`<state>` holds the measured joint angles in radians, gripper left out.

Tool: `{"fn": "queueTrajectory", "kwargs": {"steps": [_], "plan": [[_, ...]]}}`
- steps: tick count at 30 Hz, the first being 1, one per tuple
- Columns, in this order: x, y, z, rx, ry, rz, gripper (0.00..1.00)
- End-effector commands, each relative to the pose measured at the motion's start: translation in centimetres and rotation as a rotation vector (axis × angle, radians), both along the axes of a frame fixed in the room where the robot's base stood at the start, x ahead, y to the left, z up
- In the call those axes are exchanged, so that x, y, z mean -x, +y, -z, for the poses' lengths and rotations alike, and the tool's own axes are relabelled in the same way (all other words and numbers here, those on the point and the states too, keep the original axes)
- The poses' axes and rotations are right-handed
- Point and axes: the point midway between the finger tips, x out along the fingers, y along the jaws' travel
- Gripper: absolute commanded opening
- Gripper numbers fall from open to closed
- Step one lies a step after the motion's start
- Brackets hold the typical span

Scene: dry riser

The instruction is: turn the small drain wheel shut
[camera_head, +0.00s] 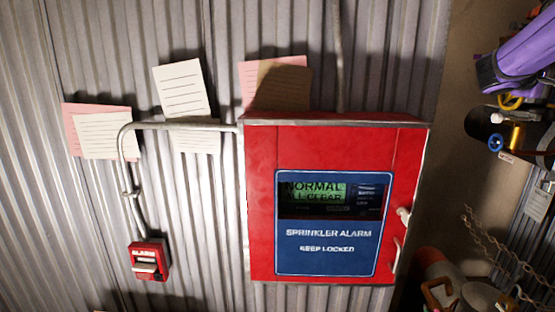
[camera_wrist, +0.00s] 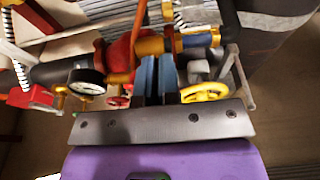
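In the wrist view, a small yellow handwheel (camera_wrist: 205,92) sits just right of my fingers, and a small red wheel (camera_wrist: 118,101) is to their left, partly hidden. I cannot tell from its marking which is the drain wheel. My gripper (camera_wrist: 157,62) shows two blue fingers side by side with only a thin dark line between them and nothing visibly held. The fingertips overlap the brass and red pipework (camera_wrist: 150,46) in the picture; contact cannot be told. In the head view, a yellow ring-like part (camera_head: 511,102) shows under my purple arm at the right edge.
A pressure gauge (camera_wrist: 86,84) sits on a dark pipe left of my fingers. A grey bracket bar (camera_wrist: 240,80) stands to the right. In the head view, a red sprinkler alarm cabinet (camera_head: 270,160) fills the wall's middle, and chains (camera_head: 500,262) hang at the lower right.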

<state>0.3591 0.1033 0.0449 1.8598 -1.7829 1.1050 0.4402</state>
Motion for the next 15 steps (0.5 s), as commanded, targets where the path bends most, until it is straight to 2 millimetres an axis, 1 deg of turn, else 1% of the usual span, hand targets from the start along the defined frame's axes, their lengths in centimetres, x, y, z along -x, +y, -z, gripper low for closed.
{"fn": "queueTrajectory", "kwargs": {"steps": [1,9,15], "plan": [[0.22,-0.76,0.31,-0.002,0.006,0.011,0.00],[0.26,-0.75,0.19,-0.001,0.004,0.011,0.00],[0.79,-0.72,0.32,0.000,0.003,0.011,0.00]]}}
